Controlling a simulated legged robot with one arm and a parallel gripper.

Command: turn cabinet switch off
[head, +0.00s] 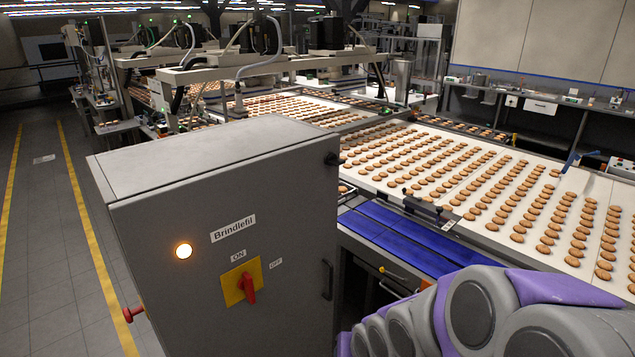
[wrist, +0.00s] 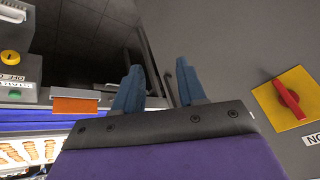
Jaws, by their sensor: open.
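The grey cabinet (head: 130,190) stands at the front left in the head view. Its front carries a red rotary switch (head: 247,288) on a yellow plate (head: 232,290). The knob is close to upright, in line with the ON label (head: 238,256) above it; the OFF label (head: 276,263) is to the right. A lamp (head: 184,251) glows beside it. In the wrist view the red switch (wrist: 288,99) is at the right. My gripper (wrist: 158,80) is open and empty, with its blue fingers apart and to the left of the switch, not touching it. The head view does not show its fingers.
A black handle (head: 327,280) is on the cabinet front's right edge, and a red knob (head: 132,313) sticks out at its left side. A blue-edged conveyor (head: 410,240) with rows of biscuits runs to the right. The floor aisle (head: 40,230) at left is clear.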

